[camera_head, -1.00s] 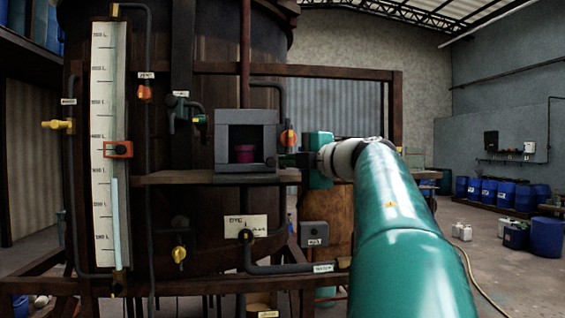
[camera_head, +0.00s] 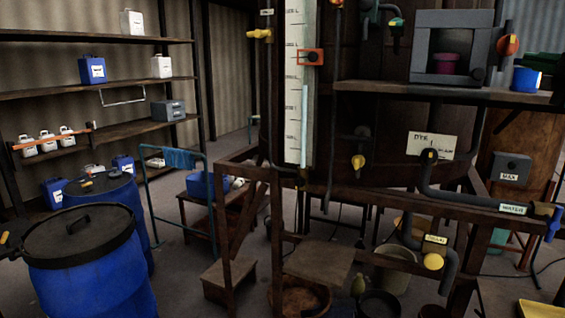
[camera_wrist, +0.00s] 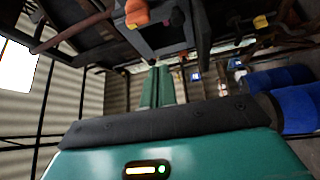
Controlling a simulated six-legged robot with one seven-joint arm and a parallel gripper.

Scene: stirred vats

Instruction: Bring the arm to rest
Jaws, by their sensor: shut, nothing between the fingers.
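My gripper (camera_wrist: 157,87) shows in the wrist view as two green fingers lying side by side, shut and empty. The fingers point away from the camera beneath a grey box, and they look clear of it. In the head view most of my arm is out of the picture; only a dark green piece, probably mine, shows at the right edge. The grey open-fronted box (camera_head: 451,48) holds a magenta pot (camera_head: 444,64) and stands on the shelf (camera_head: 430,92) of the vat. A blue cup (camera_head: 526,79) stands on that shelf to the right.
The dark vat carries a white level gauge (camera_head: 298,80), pipes and yellow valves. Pipes, a step stool (camera_head: 319,262) and buckets crowd its base. A lidded blue drum (camera_head: 87,262) stands at the lower left, before wall shelves (camera_head: 100,90) with containers. Some floor between is open.

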